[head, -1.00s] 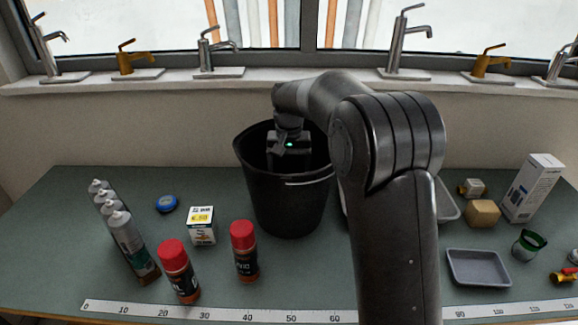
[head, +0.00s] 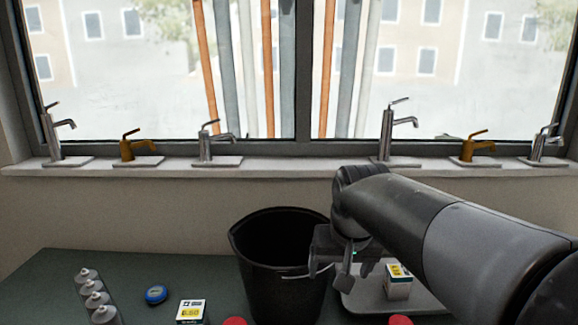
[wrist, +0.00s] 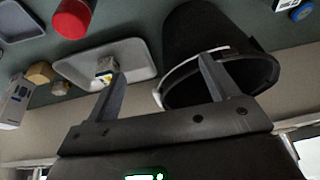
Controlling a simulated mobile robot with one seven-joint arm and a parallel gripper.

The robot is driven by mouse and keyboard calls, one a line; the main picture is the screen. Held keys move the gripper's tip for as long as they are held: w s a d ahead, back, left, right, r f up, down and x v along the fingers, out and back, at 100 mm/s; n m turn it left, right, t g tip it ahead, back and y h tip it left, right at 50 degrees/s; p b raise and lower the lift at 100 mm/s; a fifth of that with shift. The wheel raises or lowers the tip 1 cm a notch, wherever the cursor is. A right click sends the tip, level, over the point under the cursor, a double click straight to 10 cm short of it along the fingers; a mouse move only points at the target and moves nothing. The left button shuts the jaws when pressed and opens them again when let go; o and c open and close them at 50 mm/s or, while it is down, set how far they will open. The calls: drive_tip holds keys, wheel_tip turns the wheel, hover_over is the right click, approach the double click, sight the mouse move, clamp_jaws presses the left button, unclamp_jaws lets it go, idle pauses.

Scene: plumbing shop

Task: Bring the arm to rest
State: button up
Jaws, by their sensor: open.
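My gripper (head: 335,275) is at the right rim of a black bucket (head: 270,290) in the head view, with its fingers pointing down. The jaws are apart, with nothing between them. In the wrist view the two fingers (wrist: 162,75) show against the bucket (wrist: 190,40) and a pale tray (wrist: 135,55). I cannot tell whether a finger touches the bucket's rim or handle. My arm comes in from the lower right of the head view and hides part of the bench.
The pale tray (head: 365,300) right of the bucket holds a small white and yellow box (head: 399,285). Left of the bucket are a price-marked box (head: 191,311), a blue tape roll (head: 156,294) and grey-capped tubes (head: 93,285). Several taps line the windowsill (head: 290,172).

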drive_tip(key=s+d+f, duration=0.2)
drive_tip(key=s+f, duration=0.1)
drive_tip(key=s, duration=0.4)
drive_tip(key=s+d+f+t, duration=0.1)
drive_tip(key=s+d+f, duration=0.2)
drive_tip(key=s, duration=0.4)
drive_tip(key=shift+s+d+t, duration=0.25)
drive_tip(key=shift+s+t, duration=0.05)
drive_tip(key=shift+s, duration=0.1)
